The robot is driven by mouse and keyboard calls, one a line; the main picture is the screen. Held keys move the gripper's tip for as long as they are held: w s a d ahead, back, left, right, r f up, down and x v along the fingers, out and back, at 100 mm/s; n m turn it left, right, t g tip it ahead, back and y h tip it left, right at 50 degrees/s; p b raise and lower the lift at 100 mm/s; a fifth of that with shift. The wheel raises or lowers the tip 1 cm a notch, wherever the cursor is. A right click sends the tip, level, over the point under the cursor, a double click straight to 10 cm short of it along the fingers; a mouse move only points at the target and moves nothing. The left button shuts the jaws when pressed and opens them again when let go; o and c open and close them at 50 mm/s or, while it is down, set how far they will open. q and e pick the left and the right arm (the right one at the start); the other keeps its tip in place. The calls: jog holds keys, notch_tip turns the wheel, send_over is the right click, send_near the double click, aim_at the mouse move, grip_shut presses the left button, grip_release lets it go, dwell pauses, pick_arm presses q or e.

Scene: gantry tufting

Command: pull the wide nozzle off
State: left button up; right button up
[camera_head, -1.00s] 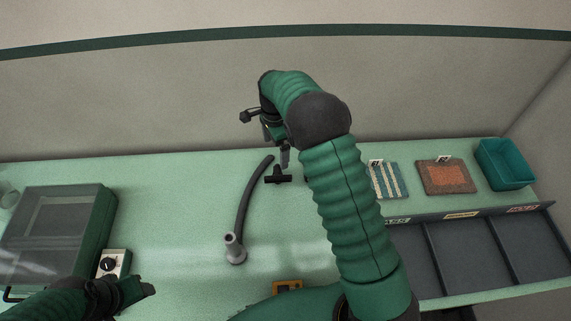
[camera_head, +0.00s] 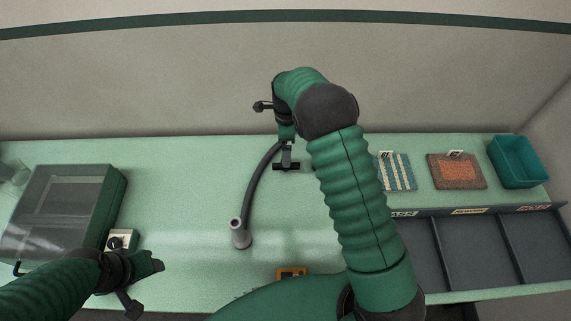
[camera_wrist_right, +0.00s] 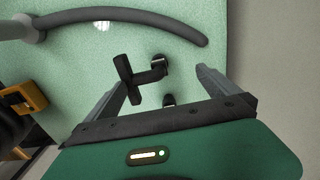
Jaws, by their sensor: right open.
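The wide nozzle (camera_head: 286,167) is a black T-shaped piece at the back middle of the green bench. In the right wrist view its crossbar and neck (camera_wrist_right: 128,80) lie between my open fingers, nearer the left one. A grey hose (camera_head: 253,192) curves beside it; the hose's far end (camera_wrist_right: 203,41) looks apart from the nozzle in the wrist view. My right gripper (camera_head: 287,150) is open just over the nozzle; it also shows in the wrist view (camera_wrist_right: 160,80). My left gripper (camera_head: 150,268) is at the lower left, away from the nozzle; its jaw opening is unclear.
A dark lidded case (camera_head: 72,212) and a small box with a knob (camera_head: 121,238) are at left. A yellow-orange device (camera_head: 291,273) sits at the front edge. Carpet samples (camera_head: 457,171), a teal bin (camera_head: 519,162) and dark compartments (camera_head: 470,250) are at right.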

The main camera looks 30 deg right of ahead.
jog(key=f+b, duration=0.1)
jog(key=s+f, duration=0.1)
jog(key=s+a+f+b, duration=0.1)
jog(key=f, duration=0.1)
jog(key=shift+s+b, duration=0.1)
jog(key=shift+b, duration=0.2)
jog(key=shift+a+f, duration=0.1)
jog(key=shift+f, duration=0.25)
jog(key=w, duration=0.1)
jog(key=w+d+f, duration=0.1)
jog(key=w+f, duration=0.1)
jog(key=shift+w+d+f, duration=0.2)
jog(key=shift+d+f, duration=0.05)
jog(key=shift+d, duration=0.1)
jog(key=shift+s+a+r, duration=0.15)
jog(key=shift+s+r, duration=0.1)
jog(key=shift+r, duration=0.05)
jog(key=shift+s+a+r, duration=0.1)
jog(key=shift+s+r, duration=0.3)
jog(key=shift+s, duration=0.1)
jog(key=shift+w+a+f, duration=0.1)
jog(key=shift+w+f, duration=0.1)
jog(key=shift+f, duration=0.05)
jog(key=shift+s, duration=0.1)
jog(key=shift+s+a+r+p, duration=0.15)
jog(key=shift+s+a+p, duration=0.15)
jog(key=shift+s, duration=0.4)
pick_arm(q)
notch_tip(320, 180, down, 3)
jog(key=shift+s+a, duration=0.1)
